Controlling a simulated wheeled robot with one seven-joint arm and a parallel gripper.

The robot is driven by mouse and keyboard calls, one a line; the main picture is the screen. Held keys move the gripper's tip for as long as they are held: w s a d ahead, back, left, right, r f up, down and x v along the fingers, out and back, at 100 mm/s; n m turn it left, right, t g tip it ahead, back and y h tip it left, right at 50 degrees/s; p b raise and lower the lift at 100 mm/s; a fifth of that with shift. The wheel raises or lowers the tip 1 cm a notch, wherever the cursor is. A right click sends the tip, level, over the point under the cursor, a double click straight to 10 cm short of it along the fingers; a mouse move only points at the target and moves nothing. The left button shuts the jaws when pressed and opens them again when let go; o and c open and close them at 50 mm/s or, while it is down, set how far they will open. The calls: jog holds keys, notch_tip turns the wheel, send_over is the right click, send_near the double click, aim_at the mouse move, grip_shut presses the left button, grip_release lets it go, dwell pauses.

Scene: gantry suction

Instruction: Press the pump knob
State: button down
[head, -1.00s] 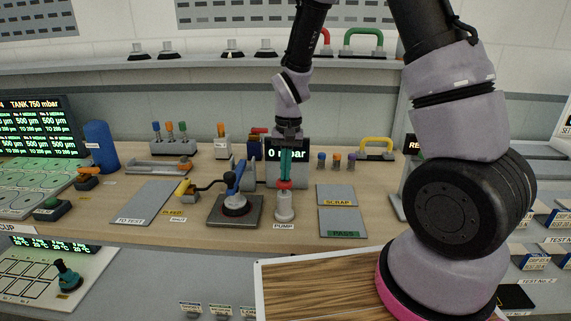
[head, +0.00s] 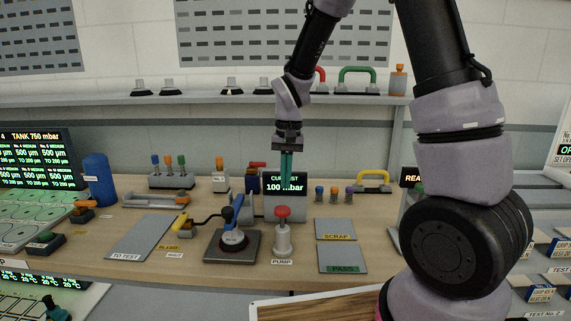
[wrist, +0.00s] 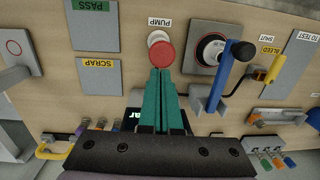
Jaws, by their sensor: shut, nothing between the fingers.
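The pump (head: 283,238) stands upright on the bench behind its PUMP label, with a red knob (head: 283,212) on top of a pale body. In the wrist view the red knob (wrist: 160,55) shows just beyond the fingertips. My gripper (head: 286,184) has teal fingers pressed together, pointing down, empty. In the head view the fingertips are above the knob and apart from it. The display (head: 286,181) behind the fingers reads 100 mbar.
SCRAP (head: 336,229) and PASS (head: 344,259) pads lie to the right. A yellow handle (head: 374,178) and small coloured bottles stand behind. A shelf (head: 200,99) runs above the bench.

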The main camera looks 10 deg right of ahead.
aim_at(283, 209)
notch_tip(283, 209, up, 5)
jog(key=shift+w+d+f, duration=0.1)
jog(key=shift+d, duration=0.05)
jog(key=shift+t, duration=0.6)
jog(key=s+r, duration=0.1)
jog(key=s+a+r, duration=0.1)
jog(key=r, duration=0.1)
jog(key=shift+s+r, duration=0.15)
jog(key=shift+r, duration=0.05)
jog(key=f, duration=0.9)
jog(key=w+f, duration=0.1)
jog(key=f, duration=0.4)
